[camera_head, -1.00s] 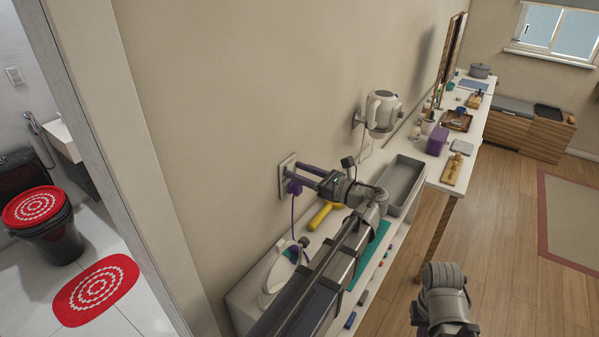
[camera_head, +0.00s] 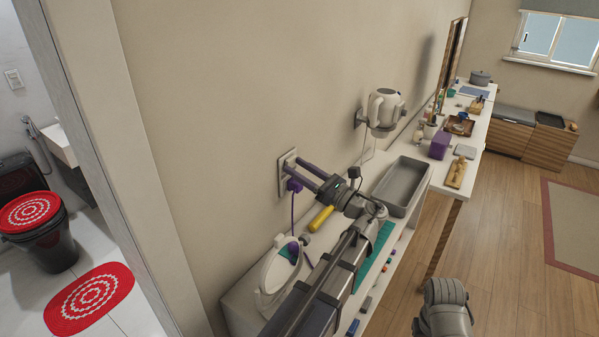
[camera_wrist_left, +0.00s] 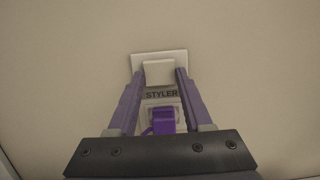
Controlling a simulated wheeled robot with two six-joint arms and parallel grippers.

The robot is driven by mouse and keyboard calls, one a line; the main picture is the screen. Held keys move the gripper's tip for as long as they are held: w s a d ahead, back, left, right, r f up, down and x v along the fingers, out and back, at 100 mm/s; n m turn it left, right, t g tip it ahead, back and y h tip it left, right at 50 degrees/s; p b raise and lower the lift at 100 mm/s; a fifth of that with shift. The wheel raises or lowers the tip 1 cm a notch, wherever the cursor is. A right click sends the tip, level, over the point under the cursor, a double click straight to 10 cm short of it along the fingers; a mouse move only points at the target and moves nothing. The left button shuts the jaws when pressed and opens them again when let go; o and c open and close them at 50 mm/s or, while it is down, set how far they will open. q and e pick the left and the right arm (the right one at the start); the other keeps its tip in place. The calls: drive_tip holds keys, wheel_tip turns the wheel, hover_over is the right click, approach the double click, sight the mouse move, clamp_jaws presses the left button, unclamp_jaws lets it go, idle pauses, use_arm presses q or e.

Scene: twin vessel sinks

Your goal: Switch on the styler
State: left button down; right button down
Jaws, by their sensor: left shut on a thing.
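A wall plate (camera_head: 283,176) is on the beige wall above the near end of the white shelf. In the left wrist view, it carries a white rocker switch (camera_wrist_left: 158,72) above a label reading STYLER (camera_wrist_left: 161,94). Below the label, a purple plug (camera_wrist_left: 163,120) is in the plate, and its purple cord (camera_head: 293,211) hangs down. My left gripper (camera_head: 293,168) reaches the plate with its purple fingers on either side of the rocker, shut on it. The rocker's tilt is hard to tell. My right arm shows at the lower right; its gripper is not visible.
A white round mirror (camera_head: 280,268), a yellow-handled thing (camera_head: 321,219) and a grey tray (camera_head: 403,186) are on the white shelf near my left arm. A white hair dryer (camera_head: 384,108) hangs on the wall to the right. The wooden floor at right is clear.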

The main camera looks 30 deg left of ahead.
use_arm(q)
drive_tip(key=shift+c, duration=1.6)
unclamp_jaws()
drive_tip(key=b+v, duration=0.2)
drive_tip(key=v, duration=0.5)
drive_tip(key=shift+d, duration=0.45)
drive_tip(key=shift+s+f, duration=0.1)
